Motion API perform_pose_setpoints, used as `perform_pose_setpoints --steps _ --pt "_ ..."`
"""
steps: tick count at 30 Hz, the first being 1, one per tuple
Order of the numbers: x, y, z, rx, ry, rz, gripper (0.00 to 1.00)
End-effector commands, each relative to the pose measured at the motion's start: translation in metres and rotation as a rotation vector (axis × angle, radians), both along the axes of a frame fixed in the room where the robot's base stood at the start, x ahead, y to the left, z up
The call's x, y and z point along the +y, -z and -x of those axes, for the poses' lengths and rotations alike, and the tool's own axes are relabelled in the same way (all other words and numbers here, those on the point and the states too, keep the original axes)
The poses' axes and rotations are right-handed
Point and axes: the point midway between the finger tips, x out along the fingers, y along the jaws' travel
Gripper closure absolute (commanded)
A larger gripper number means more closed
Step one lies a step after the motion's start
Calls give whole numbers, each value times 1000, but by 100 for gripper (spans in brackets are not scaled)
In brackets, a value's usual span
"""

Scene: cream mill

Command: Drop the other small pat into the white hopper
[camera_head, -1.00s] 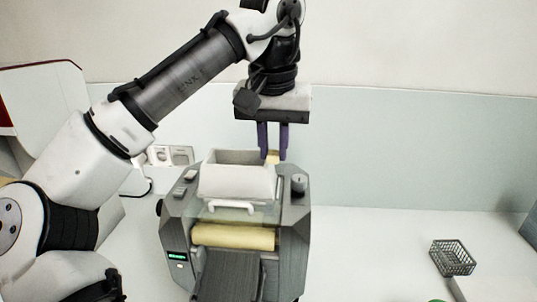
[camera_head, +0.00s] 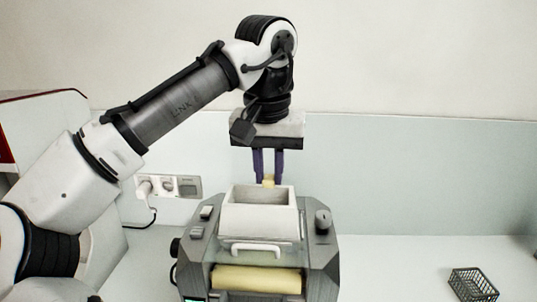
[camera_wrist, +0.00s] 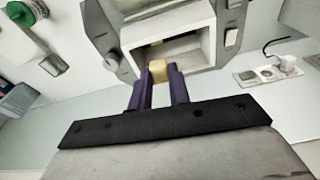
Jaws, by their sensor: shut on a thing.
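The white hopper (camera_head: 260,224) is an open-topped box on top of the grey machine (camera_head: 322,262). My gripper (camera_head: 268,182) points down at the hopper's back edge and is shut on a small yellow pat (camera_head: 268,180). In the wrist view, the purple fingers (camera_wrist: 158,76) pinch the pat (camera_wrist: 158,69) by the hopper's opening (camera_wrist: 205,38). A small yellow piece (camera_wrist: 157,42) shows inside the hopper there. I cannot tell exactly how high the held pat is above the rim.
A pale yellow roller (camera_head: 256,279) lies below the hopper, and a dark knob (camera_head: 323,220) stands to its right. Wall sockets (camera_head: 168,186) with a plugged cable are behind left. A dark wire basket (camera_head: 473,284) sits at the right on the otherwise clear counter.

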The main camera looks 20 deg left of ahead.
Motion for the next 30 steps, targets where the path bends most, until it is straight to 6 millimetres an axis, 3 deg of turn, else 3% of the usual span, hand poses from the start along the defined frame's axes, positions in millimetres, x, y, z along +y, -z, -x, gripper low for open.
perform_pose_setpoints --steps 6,17,18,23,30 --pt "0 19 0 0 0 0 100" --pt "0 23 0 0 0 1 100" --pt "0 23 0 0 0 1 78" --pt "0 23 0 0 0 1 57" --pt "0 23 0 0 0 1 56"
